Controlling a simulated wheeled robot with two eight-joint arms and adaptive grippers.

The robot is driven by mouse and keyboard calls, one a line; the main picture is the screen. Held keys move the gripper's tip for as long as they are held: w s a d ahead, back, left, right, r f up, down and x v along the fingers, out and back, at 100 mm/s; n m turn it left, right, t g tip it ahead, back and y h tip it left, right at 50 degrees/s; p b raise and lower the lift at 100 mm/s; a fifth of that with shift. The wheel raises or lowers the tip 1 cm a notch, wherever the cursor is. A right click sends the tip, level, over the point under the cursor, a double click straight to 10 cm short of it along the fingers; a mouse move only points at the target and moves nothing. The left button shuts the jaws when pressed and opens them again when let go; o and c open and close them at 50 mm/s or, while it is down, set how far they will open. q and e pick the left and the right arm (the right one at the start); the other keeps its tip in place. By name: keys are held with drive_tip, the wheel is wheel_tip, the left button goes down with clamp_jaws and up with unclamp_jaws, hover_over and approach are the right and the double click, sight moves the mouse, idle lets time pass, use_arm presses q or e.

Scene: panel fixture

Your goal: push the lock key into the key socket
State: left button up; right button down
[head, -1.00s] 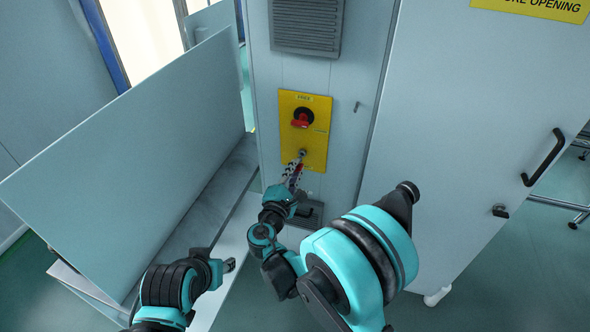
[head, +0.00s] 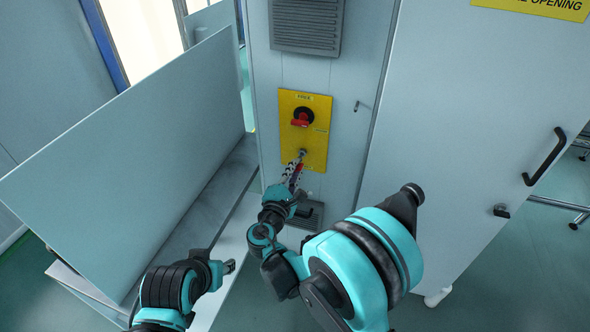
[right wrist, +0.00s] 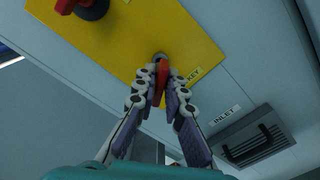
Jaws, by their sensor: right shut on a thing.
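The key socket (right wrist: 160,58) is a round grey fitting on the yellow panel (head: 318,152), next to a KEY label in the right wrist view. The lock key (right wrist: 162,76) is red and sits between the fingers of my right gripper (right wrist: 161,92), which is shut on it. The key's far end is at the socket; how deep it sits in it I cannot tell. In the head view my right gripper (head: 295,168) reaches up to the lower part of the panel. My left gripper (head: 229,267) is low at the left, away from the panel; its fingers are too small to judge.
A red rotary handle (head: 301,120) on a black base sits above the socket on the panel. A vent with an INLET label (right wrist: 250,146) lies below. A cabinet door with a black handle (head: 544,157) stands at right, and a slanted grey board (head: 130,160) at left.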

drive_tip(key=shift+x, duration=1.1)
drive_tip(key=c, duration=1.5)
unclamp_jaws()
drive_tip(key=shift+s, duration=0.1)
drive_tip(key=v, duration=0.7)
drive_tip(key=s+d+m+g, duration=0.3)
drive_tip(key=d+m, duration=0.2)
drive_tip(key=d, duration=0.3)
drive_tip(key=s+d+m+g, duration=0.3)
drive_tip(key=d+m+g, duration=0.1)
drive_tip(key=d, duration=0.4)
drive_tip(key=s+d+f+m+g+y, duration=0.1)
drive_tip(key=s+m+y, duration=0.1)
drive_tip(key=s+m, duration=0.3)
drive_tip(key=s+d+f+m+g+y, duration=0.2)
drive_tip(key=s+m, duration=0.4)
drive_tip(key=s, duration=0.6)
drive_tip(key=shift+s+y, duration=0.15)
drive_tip(key=shift+y, duration=0.65)
